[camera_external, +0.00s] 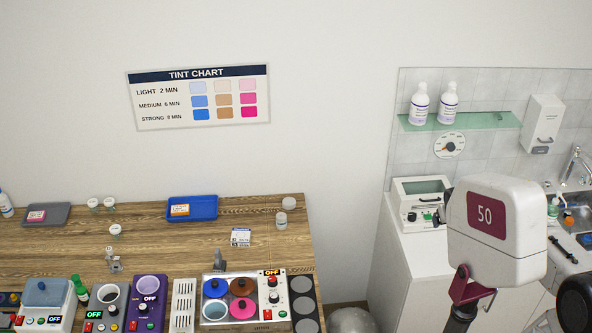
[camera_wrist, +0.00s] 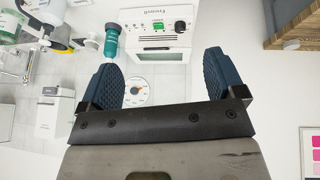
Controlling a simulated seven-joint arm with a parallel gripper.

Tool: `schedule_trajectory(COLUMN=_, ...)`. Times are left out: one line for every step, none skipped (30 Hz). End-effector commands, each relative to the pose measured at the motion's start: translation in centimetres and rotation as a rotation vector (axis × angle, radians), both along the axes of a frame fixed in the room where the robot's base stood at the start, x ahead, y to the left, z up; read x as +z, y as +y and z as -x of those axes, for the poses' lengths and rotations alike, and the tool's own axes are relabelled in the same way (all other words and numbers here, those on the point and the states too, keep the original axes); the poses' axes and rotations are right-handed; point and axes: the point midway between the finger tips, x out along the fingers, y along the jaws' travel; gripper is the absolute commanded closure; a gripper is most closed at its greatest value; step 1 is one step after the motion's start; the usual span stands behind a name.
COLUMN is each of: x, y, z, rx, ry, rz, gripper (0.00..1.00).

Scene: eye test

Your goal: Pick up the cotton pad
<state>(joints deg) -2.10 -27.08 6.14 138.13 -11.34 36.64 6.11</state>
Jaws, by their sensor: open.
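In the external view the gripper's fingers cannot be made out clearly.
A glass shelf (camera_external: 490,119) with two bottles hangs at the right. The table's middle has bare patches.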

Motion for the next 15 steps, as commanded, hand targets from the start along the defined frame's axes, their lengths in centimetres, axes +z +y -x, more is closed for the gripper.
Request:
schedule_trajectory(x=0.0, y=0.3, z=-1.8, rx=0.015, ry=-0.024, rz=0.011, gripper=0.11)
schedule_trajectory(x=0.1, y=0.4, z=-2.8, rx=0.024, ry=-0.042, rz=0.017, gripper=0.11)
schedule_trajectory(x=0.2, y=0.6, z=-4.1, rx=0.036, ry=-0.064, rz=0.024, gripper=0.11)
schedule_trajectory(x=0.3, y=0.8, z=-5.1, rx=0.045, ry=-0.081, rz=0.029, gripper=0.11)
schedule_trajectory(x=0.3, y=1.0, z=-6.1, rx=0.055, ry=-0.098, rz=0.034, gripper=0.11)
schedule_trajectory(x=0.4, y=1.2, z=-7.4, rx=0.069, ry=-0.121, rz=0.040, gripper=0.11)
schedule_trajectory(x=0.5, y=1.5, z=-8.4, rx=0.080, ry=-0.139, rz=0.043, gripper=0.11)
schedule_trajectory(x=0.5, y=1.7, z=-9.4, rx=0.091, ry=-0.156, rz=0.047, gripper=0.11)
schedule_trajectory(x=0.5, y=2.1, z=-10.7, rx=0.107, ry=-0.178, rz=0.052, gripper=0.11)
schedule_trajectory(x=0.5, y=2.4, z=-11.6, rx=0.119, ry=-0.194, rz=0.054, gripper=0.11)
schedule_trajectory(x=0.6, y=2.7, z=-12.6, rx=0.131, ry=-0.213, rz=0.055, gripper=0.11)
schedule_trajectory(x=0.5, y=3.2, z=-13.9, rx=0.147, ry=-0.233, rz=0.058, gripper=0.11)
schedule_trajectory(x=0.5, y=3.5, z=-14.8, rx=0.161, ry=-0.249, rz=0.058, gripper=0.11)
schedule_trajectory(x=0.5, y=3.9, z=-15.8, rx=0.174, ry=-0.265, rz=0.060, gripper=0.11)
schedule_trajectory(x=0.4, y=4.4, z=-17.0, rx=0.192, ry=-0.287, rz=0.059, gripper=0.11)
